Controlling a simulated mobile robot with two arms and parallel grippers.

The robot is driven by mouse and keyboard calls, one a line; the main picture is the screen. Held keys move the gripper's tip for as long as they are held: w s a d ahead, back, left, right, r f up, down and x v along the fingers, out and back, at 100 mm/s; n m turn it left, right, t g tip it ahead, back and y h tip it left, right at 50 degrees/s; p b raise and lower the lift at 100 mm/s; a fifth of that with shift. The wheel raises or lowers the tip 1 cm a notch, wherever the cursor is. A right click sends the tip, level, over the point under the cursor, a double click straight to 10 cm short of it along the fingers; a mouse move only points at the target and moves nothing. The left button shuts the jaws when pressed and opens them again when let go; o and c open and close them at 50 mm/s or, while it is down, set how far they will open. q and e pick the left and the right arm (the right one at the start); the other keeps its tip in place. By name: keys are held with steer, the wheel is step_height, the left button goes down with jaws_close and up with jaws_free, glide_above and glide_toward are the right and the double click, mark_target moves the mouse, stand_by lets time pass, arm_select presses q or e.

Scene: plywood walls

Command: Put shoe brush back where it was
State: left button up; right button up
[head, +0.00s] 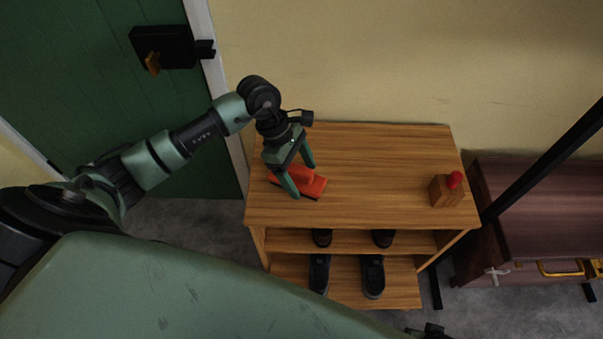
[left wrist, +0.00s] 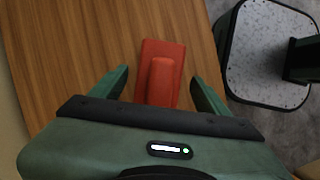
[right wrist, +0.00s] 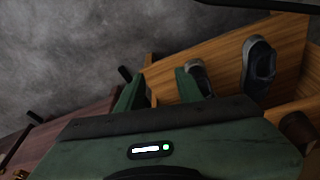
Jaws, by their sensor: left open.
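The orange-red shoe brush (head: 316,187) lies on the left part of the wooden shoe rack's top (head: 385,175). It also shows in the left wrist view (left wrist: 163,80), between the two fingers and lengthwise along them. My left gripper (head: 302,181) is open, with its fingers on either side of the brush. I cannot tell whether they touch it. The fingers hide part of the brush in the head view. My right gripper (right wrist: 161,74) is open and empty, low in front of the rack's shelves.
A wooden block with a red knob (head: 446,190) stands at the right of the rack top. Dark shoes (head: 373,276) sit on the shelves below. A dark wooden chest (head: 545,215) stands on the right, a green door (head: 90,90) on the left. The top's middle is clear.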

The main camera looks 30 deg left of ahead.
arm_select(q)
steer(key=p+v, duration=0.1)
steer(key=v, duration=1)
steer(key=shift+a+r, duration=0.1)
steer(key=shift+r, duration=0.25)
arm_select(e)
steer(key=f, duration=0.2)
steer(key=s+f, duration=0.1)
steer(key=shift+f, duration=0.35)
